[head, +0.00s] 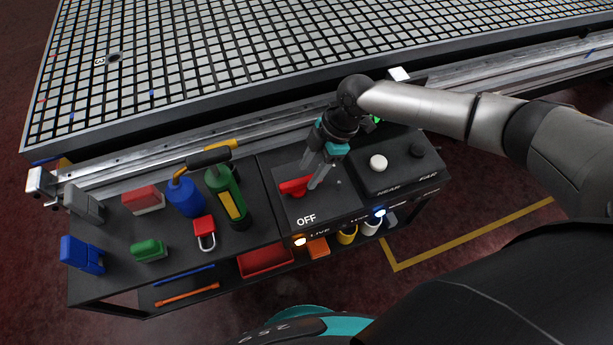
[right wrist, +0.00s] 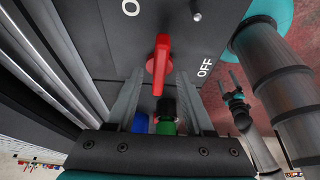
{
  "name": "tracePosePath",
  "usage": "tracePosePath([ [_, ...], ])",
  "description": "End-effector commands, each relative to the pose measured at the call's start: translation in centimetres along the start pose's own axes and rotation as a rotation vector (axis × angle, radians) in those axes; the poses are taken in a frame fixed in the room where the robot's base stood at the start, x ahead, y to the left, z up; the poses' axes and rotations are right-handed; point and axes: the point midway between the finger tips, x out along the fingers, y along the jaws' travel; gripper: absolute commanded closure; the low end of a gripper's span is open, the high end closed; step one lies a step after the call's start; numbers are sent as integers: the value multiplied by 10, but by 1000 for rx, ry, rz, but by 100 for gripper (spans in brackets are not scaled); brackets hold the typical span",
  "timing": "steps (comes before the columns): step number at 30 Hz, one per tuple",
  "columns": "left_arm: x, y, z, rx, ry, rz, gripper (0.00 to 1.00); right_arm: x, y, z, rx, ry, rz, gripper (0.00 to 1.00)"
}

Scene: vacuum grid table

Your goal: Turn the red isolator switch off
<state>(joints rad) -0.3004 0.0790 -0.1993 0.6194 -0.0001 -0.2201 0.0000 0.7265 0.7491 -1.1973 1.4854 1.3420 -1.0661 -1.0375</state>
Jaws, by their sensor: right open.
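The red isolator switch handle (head: 293,187) sits on a dark panel of the cart, with the OFF label in front of it. In the right wrist view the red handle (right wrist: 160,65) runs up and down the picture, with OFF to its right and a cut-off label starting with O above. My right gripper (head: 316,178) is open over the panel. Its two fingers (right wrist: 158,100) stand on either side of the handle's line, with gaps visible. My left gripper (right wrist: 230,88) shows small at the right of the wrist view, its fingers apart and empty.
A lit lamp (head: 300,241) is by the LIVE label. A box with a white button (head: 378,162) and a black button stands right. Left are a green bottle (head: 230,200), blue bottle (head: 184,197), red padlock (head: 204,233) and several blocks. The grid table (head: 130,132) lies behind.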

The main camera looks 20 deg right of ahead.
Motion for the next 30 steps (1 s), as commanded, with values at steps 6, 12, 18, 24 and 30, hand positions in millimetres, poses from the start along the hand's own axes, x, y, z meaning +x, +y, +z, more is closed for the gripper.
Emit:
tracePosePath([
  [6,6,0,0,0,0,-1,13,22,0,0,0,1,0,48],
  [12,6,0,0,0,1,-1,13,25,0,0,0,1,1,48],
  [18,6,0,0,0,1,-1,13,25,0,0,0,0,1,55],
  [24,6,0,0,1,1,-1,13,25,0,0,1,0,1,78],
  [30,6,0,0,1,1,-1,13,24,0,0,1,0,0,100],
])
